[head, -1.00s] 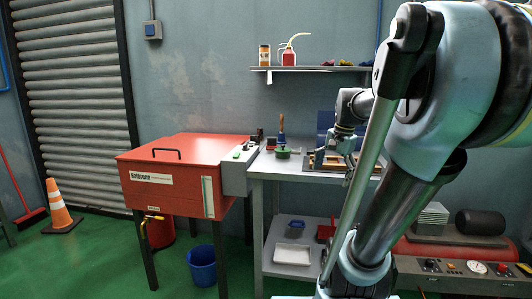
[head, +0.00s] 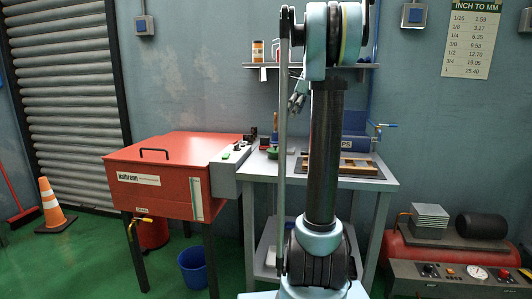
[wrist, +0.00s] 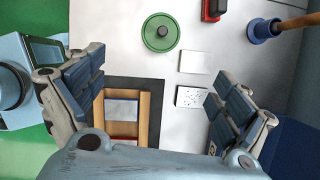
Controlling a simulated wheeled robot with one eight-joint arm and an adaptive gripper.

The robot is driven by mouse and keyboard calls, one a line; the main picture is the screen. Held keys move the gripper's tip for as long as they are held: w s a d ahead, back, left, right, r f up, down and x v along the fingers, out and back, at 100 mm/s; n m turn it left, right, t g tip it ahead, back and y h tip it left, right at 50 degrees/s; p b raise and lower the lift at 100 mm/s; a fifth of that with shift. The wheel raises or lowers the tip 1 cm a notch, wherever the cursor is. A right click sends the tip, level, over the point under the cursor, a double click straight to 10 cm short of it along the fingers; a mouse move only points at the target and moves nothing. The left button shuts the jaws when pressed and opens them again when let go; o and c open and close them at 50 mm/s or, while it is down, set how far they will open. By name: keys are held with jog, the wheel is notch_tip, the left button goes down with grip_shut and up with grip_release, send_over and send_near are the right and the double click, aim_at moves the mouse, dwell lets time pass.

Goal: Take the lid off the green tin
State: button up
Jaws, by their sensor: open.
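The green tin (wrist: 160,33) shows from above in the wrist view, its round green lid with a small knob on top. It stands on the pale top of the cart, above and between my fingers in that picture, and nothing touches it. In the head view the green tin (head: 272,153) is small, near the left part of the cart top, partly behind my arm. My gripper (wrist: 150,100) is open and empty. In the head view my gripper (head: 296,102) hangs above the cart, below the wall shelf.
A wooden tray (head: 352,166) lies right of the tin on the cart (head: 383,184). A blue-based tool with a wooden handle (wrist: 262,29) and a red-black block (wrist: 212,9) stand near the tin. A red cabinet (head: 165,180) adjoins the cart's left.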

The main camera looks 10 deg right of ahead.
jog(key=x, duration=0.3)
jog(key=a+x, duration=0.1)
jog(key=x, duration=0.3)
jog(key=w+x, duration=0.1)
jog(key=x, duration=0.3)
jog(key=shift+w+a+r, duration=0.1)
jog(key=shift+a, duration=0.1)
jog(key=shift+s+x, duration=0.2)
jog(key=shift+x, duration=1.4)
jog(key=shift+s+x, duration=0.15)
jog(key=shift+x, duration=1.4)
jog(key=shift+d, duration=0.1)
jog(key=c, duration=1)
